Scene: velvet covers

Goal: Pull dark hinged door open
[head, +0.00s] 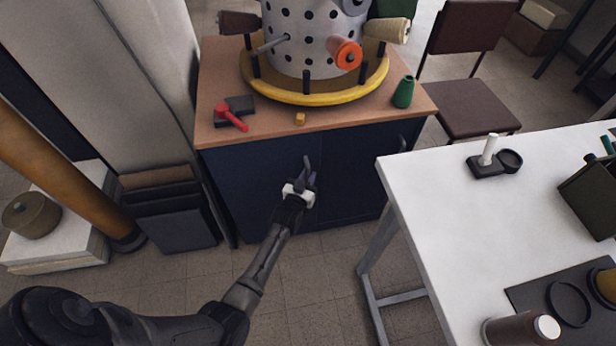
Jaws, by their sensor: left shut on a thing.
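The dark blue cabinet under the wooden top has two hinged doors. The left door (247,185) and the right door (352,177) both look flush with the cabinet front. A handle (403,143) shows near the upper right edge of the right door. My left gripper (307,172) is in front of the left door, near the seam between the doors. It is shut on a thin upright piece there, which looks like the left door's handle; my fingers partly hide it. My right gripper is not in view.
A white table (440,210) stands close on the right, its corner near the right door. On the cabinet top (215,80) are a spotted drum, a red tool and a green bobbin. Dark panels (170,215) lean at the left. The floor before the left door is clear except for my arm.

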